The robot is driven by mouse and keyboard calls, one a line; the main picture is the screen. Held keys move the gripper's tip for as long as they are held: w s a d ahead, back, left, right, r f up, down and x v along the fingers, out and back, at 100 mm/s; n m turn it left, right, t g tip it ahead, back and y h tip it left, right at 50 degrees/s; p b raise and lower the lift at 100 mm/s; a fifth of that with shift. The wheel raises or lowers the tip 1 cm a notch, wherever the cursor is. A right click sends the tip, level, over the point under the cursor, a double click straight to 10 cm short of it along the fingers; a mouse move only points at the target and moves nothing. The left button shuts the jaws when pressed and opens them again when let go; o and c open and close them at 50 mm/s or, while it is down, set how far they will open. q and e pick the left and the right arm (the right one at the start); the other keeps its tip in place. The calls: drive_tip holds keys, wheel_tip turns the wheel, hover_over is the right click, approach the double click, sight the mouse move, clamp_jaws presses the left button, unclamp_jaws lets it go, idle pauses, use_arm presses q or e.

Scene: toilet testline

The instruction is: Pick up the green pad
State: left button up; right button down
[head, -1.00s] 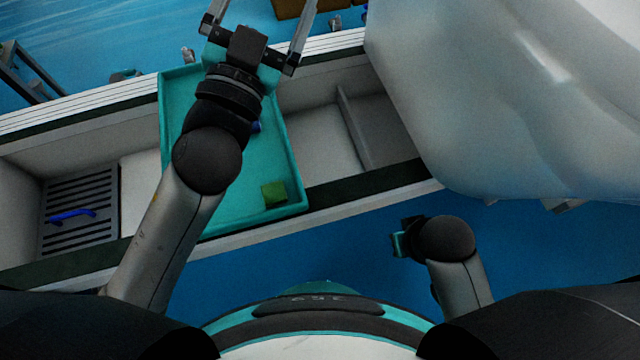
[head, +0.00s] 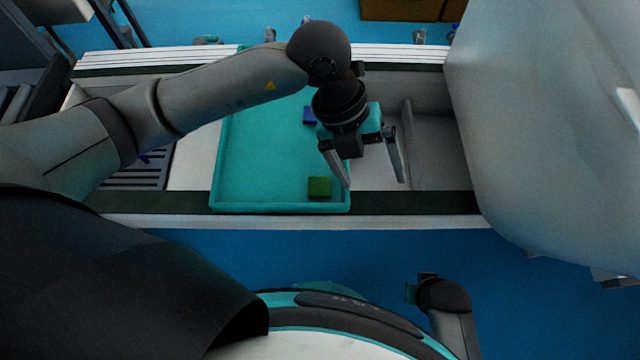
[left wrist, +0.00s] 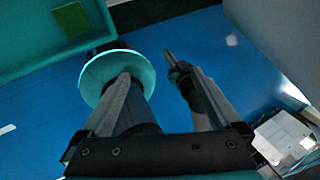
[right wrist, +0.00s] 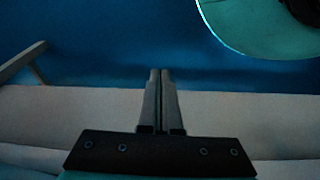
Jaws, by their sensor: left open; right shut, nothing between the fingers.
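The green pad (head: 319,187) is a small square block lying in the front right corner of the teal tray (head: 262,206). It also shows in the left wrist view (left wrist: 70,18), at the top left, inside the tray corner. My left gripper (head: 376,184) is open and empty. In the head view its fingers are just right of the pad, above the tray's right edge and the bench. In the left wrist view the pad lies outside the space between the fingers. My right gripper (right wrist: 160,75) is shut and empty, low in front of the bench.
A blue item (head: 309,115) lies in the tray near my left wrist. A large white toilet body (head: 560,130) stands at the right. A dark slatted grate (head: 130,176) is left of the tray. Open blue floor lies in front of the bench.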

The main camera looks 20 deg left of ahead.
use_arm(q)
drive_tip(key=w+a+f+n+t+y, duration=0.15)
drive_tip(key=w+a+y, duration=0.3)
drive_tip(key=a, duration=0.45)
drive_tip(key=b, duration=0.4)
hover_over(319, 186)
wheel_tip(319, 186, down, 8)
drive_tip(key=shift+f, duration=0.25)
drive_tip(key=shift+f+b, duration=0.55)
drive_tip(key=shift+f, duration=0.7)
drive_tip(key=shift+f+b, duration=1.2)
drive_tip(key=shift+f, duration=0.85)
use_arm(e)
drive_tip(key=w+a+r+t, duration=0.1)
drive_tip(key=w+r+t, duration=0.1)
drive_tip(key=r, duration=1.1)
drive_tip(key=shift+w, duration=0.85)
drive_tip(key=shift+a, duration=0.1)
use_arm(q)
drive_tip(key=c, duration=1.4)
